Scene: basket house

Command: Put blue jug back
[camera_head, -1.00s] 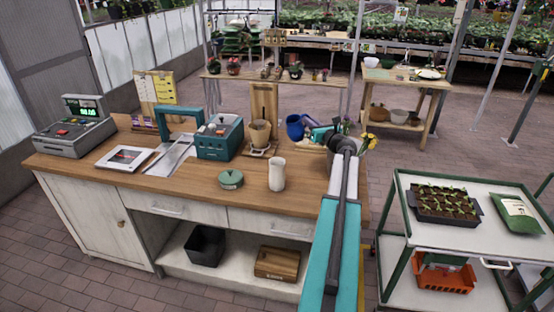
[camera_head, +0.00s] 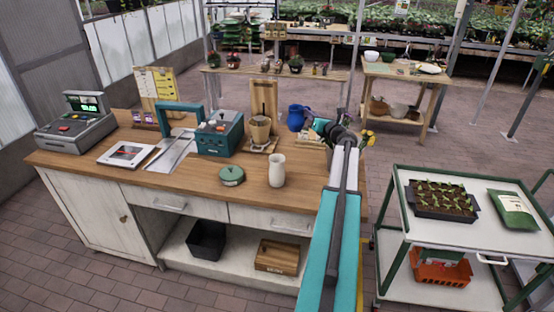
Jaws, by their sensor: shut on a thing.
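The blue jug (camera_head: 296,119) looks upright at the back right of the wooden counter (camera_head: 205,186), right of the brown pot on its wooden stand. My gripper (camera_head: 312,124) is at the jug's right side and shut on it. The fingertips are small and partly hidden by my arm, so the exact grip point is unclear. I cannot tell whether the jug's base touches the counter.
A cream vase (camera_head: 277,170) and a green round tin (camera_head: 231,176) stand near the counter's front. A teal machine (camera_head: 219,134) and a brown pot (camera_head: 259,129) stand left of the jug. A green-framed cart (camera_head: 398,225) stands at right.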

